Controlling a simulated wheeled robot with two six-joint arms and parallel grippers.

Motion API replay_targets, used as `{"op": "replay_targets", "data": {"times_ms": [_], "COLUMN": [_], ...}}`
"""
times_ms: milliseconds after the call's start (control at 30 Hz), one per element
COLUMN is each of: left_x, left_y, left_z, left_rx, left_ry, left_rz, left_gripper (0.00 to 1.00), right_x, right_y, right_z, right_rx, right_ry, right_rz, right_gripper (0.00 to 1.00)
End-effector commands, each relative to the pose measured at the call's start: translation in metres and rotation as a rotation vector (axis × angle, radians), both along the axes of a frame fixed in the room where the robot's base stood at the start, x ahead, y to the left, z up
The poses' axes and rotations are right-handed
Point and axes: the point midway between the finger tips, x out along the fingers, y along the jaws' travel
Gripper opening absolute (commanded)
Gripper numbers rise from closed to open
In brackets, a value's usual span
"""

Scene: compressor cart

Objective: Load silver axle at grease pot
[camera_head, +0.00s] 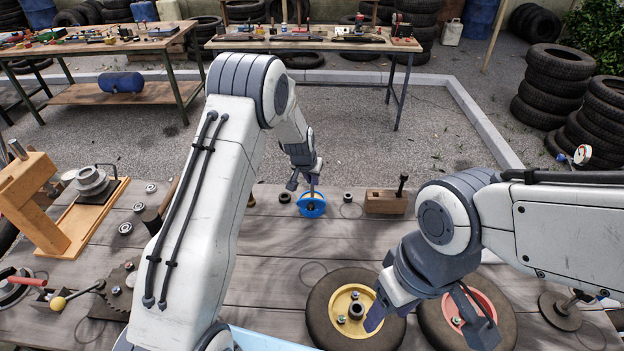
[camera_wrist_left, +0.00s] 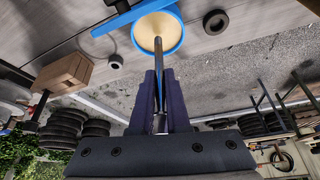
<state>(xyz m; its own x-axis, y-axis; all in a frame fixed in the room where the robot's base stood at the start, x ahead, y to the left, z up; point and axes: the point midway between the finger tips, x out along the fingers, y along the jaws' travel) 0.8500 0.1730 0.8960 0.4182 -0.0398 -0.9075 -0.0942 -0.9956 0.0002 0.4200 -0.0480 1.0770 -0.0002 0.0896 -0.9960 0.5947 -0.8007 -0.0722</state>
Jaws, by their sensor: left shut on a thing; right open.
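The grease pot (camera_head: 312,210) is a blue round pot on the bench, near its far edge. It also shows in the left wrist view (camera_wrist_left: 178,40), with a pale cream filling. My left gripper (camera_head: 306,178) is above the pot and shut on the silver axle (camera_wrist_left: 158,62). The axle points from between the fingers (camera_wrist_left: 159,75) down to the pot. Its far end meets the cream surface in the picture; I cannot tell how deep it goes. My right gripper (camera_head: 430,322) is open and empty, low over the two wheels at the front right.
A wheel with a yellow hub (camera_head: 322,318) and one with a red hub (camera_head: 437,330) lie at the front. A wooden block (camera_head: 386,202) stands right of the pot, with a dark ring (camera_head: 285,197) on its left. A wooden stand (camera_head: 28,200) and loose parts fill the left.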

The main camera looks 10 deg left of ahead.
Motion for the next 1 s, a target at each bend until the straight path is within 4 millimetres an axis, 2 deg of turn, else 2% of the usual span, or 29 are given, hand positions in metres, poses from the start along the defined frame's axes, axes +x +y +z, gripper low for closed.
{"op": "replay_targets", "data": {"times_ms": [1000], "left_x": [0.0003], "left_y": [0.0], "left_z": [-0.008], "left_rx": [0.0], "left_ry": [-0.001], "left_rz": [0.0], "left_gripper": [0.0], "right_x": [0.0], "right_y": [0.0], "right_z": [-0.0075], "right_rx": [0.0], "right_ry": [0.0], "right_rz": [0.0], "right_gripper": [0.57]}}
